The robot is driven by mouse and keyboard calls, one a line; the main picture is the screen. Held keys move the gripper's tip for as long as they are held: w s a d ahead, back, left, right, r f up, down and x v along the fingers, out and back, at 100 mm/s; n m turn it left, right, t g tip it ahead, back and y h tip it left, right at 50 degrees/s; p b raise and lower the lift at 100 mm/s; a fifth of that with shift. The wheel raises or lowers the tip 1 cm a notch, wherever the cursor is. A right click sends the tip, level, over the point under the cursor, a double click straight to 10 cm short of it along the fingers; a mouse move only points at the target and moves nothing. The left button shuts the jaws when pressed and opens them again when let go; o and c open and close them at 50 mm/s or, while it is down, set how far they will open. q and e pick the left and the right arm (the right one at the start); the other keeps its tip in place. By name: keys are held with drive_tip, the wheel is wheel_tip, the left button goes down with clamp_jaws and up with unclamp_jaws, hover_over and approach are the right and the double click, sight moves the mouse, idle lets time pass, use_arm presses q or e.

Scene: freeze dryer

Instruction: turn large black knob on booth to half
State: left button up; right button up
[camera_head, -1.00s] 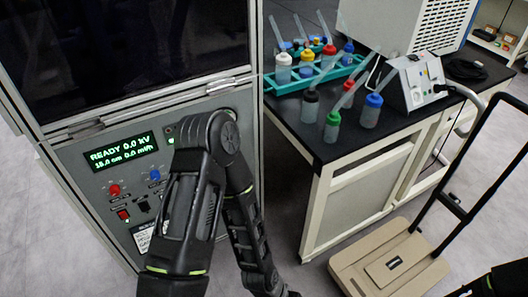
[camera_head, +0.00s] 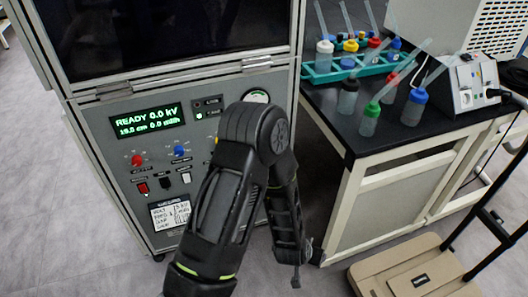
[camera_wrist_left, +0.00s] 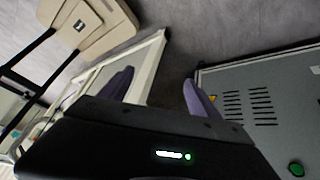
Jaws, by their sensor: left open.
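The booth (camera_head: 95,135) stands at the left in the head view, with its grey control panel facing me. The large black knob cannot be made out; my left arm covers the right part of the panel. My left arm is bent in front of the booth, its forearm pointing down. My left gripper (camera_wrist_left: 157,88) is open and empty, its two purple fingers apart above the floor. In the left wrist view the booth's grey vented face (camera_wrist_left: 240,105) is beside the fingers, not touching them. My right gripper is not in view.
The panel carries a green-lit display (camera_head: 148,121), a red knob (camera_head: 137,160), a blue knob (camera_head: 180,151) and a round gauge (camera_head: 256,97). A black-topped bench (camera_head: 335,120) with several bottles stands right. A beige cart (camera_head: 420,275) sits on the floor at lower right.

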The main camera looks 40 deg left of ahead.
use_arm(q)
drive_tip(key=w+a+r+n+t+y+b, duration=0.1)
drive_tip(key=w+a+r+t+y+b, duration=0.1)
drive_tip(key=w+a+t+y+b, duration=0.7)
drive_tip(key=w+a+r+n+g+y+b, duration=0.2)
drive_tip(key=w+a+r+y+b, duration=0.1)
drive_tip(key=a+r, duration=0.4)
drive_tip(key=w+a+r+n+g+y+b, duration=0.2)
drive_tip(key=a+r+n+y+b, duration=0.1)
drive_tip(key=a+r, duration=0.4)
drive_tip(key=shift+w+a+r+g+b, duration=0.3)
drive_tip(key=shift+w+a+b, duration=0.1)
drive_tip(key=shift+a+b, duration=0.35)
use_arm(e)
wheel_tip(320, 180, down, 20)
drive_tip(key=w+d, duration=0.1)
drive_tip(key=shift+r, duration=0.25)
use_arm(q)
drive_tip(key=b+x, duration=0.2)
drive_tip(key=x, duration=0.5)
drive_tip(key=shift+w+a, duration=0.25)
drive_tip(key=shift+a, duration=0.1)
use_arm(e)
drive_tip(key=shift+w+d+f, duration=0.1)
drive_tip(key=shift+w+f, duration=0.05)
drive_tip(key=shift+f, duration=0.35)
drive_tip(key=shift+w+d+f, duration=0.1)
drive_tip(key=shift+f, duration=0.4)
